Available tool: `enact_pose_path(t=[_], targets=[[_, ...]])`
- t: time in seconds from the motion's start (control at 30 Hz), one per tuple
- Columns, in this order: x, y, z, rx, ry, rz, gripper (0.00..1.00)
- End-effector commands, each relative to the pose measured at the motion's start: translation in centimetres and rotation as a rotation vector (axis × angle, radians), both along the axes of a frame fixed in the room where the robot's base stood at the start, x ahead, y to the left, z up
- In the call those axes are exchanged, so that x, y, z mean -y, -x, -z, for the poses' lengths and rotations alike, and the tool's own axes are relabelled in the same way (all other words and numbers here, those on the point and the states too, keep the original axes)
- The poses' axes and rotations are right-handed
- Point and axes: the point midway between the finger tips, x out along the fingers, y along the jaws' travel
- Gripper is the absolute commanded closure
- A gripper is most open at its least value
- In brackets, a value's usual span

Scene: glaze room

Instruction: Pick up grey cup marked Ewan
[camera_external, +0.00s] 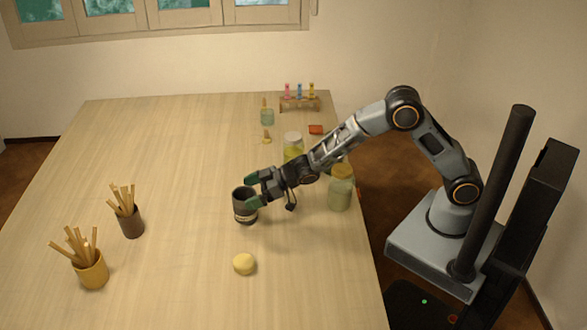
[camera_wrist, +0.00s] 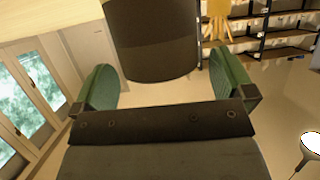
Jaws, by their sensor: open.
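A dark grey cup (camera_external: 244,207) with a pale band low on its side stands upright on the table (camera_external: 180,160). Any name on the band is too small to read. My gripper (camera_external: 252,187) is open, with its green fingers at the cup's upper right, near the rim. In the wrist view the cup (camera_wrist: 152,42) shows large and dark at the top, ahead of and between the two spread fingers (camera_wrist: 164,72). Its upper part is cut off by the frame edge. I cannot tell if a finger touches it.
Jars (camera_external: 341,190) stand beneath and beside my forearm. A round yellow thing (camera_external: 244,264) lies in front of the cup. A brown pot (camera_external: 131,225) and a yellow pot (camera_external: 91,272), both with sticks, stand left. A tube rack (camera_external: 299,104) stands at the back. The table's back left is clear.

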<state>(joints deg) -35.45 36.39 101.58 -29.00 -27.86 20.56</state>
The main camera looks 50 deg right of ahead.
Motion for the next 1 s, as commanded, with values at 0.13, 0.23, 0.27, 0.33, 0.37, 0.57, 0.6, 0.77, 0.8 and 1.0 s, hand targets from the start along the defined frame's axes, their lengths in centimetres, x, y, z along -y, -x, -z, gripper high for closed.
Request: enact_pose_path(t=[0.13,0.23,0.27,0.33,0.37,0.57,0.6,0.77,0.8,1.0], targets=[[-1.2,-1.0,0.6,-0.001,0.001,0.000,0.00],[-1.6,-1.4,0.8,-0.001,-0.001,0.000,0.00],[-1.7,-1.4,0.9,-0.001,-0.001,0.000,0.00],[-1.8,-1.5,0.9,0.001,-0.001,0.000,0.00],[-1.8,-1.5,1.0,0.001,-0.001,0.000,0.00],[-1.8,-1.5,1.0,0.001,-0.001,0.001,0.03],[-1.8,-1.5,1.0,0.001,-0.001,0.001,0.07],[-1.8,-1.5,1.0,0.001,-0.001,0.001,0.22],[-1.8,-1.5,1.0,0.001,-0.001,0.001,0.26],[-1.8,-1.5,1.0,0.001,-0.001,0.001,0.45]])
